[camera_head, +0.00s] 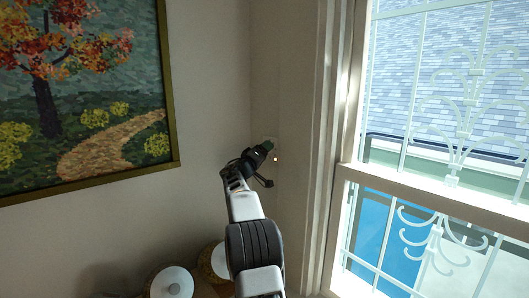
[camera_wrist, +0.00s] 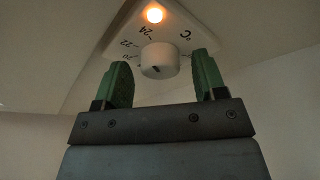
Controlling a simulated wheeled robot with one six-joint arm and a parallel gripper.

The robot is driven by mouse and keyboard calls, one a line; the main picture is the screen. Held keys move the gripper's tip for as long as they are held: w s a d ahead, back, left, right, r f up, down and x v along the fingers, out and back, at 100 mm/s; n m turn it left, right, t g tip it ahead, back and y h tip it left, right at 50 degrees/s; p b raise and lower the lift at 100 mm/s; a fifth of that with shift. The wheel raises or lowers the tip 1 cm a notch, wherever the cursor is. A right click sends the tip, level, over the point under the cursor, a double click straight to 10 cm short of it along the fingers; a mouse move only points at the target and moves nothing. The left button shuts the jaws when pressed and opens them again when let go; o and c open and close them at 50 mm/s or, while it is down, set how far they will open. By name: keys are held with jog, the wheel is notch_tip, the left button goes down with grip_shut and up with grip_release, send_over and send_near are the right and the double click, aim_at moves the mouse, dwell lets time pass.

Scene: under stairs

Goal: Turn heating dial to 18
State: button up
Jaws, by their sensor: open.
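The heating dial is a white round knob (camera_wrist: 160,58) on a pale plate (camera_wrist: 182,33), seen close in the wrist view. The numbers 24, 22 and 20 and a °C sign show on the plate, turned in the picture. The knob bears a short dark mark low on its face; I cannot tell which number it points at. My gripper (camera_wrist: 162,62) is open, with one green finger left and one right of the knob, with gaps showing. In the head view my gripper (camera_head: 266,149) is at the wall corner and mostly hides the dial.
An orange lamp (camera_wrist: 154,14) glows on the plate and also shows in the head view (camera_head: 276,159). A framed painting (camera_head: 85,95) hangs left, a window (camera_head: 440,130) is right. Round-lidded containers (camera_head: 172,283) stand below.

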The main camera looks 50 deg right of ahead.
jog(key=c, duration=0.9)
jog(key=shift+c, duration=0.2)
jog(key=shift+n, duration=0.3)
jog(key=n+g+y+p, duration=0.1)
jog(key=n+y, duration=0.1)
jog(key=n, duration=0.5)
jog(key=n+g+y+p, duration=0.1)
jog(key=n+y+p, duration=0.1)
jog(key=n, duration=0.5)
jog(key=n+g+y+p, duration=0.1)
jog(key=n+y+p, duration=0.1)
jog(key=n, duration=0.4)
jog(key=shift+w+r+n, duration=0.2)
jog(key=shift+r+n, duration=0.2)
jog(key=shift+y, duration=0.3)
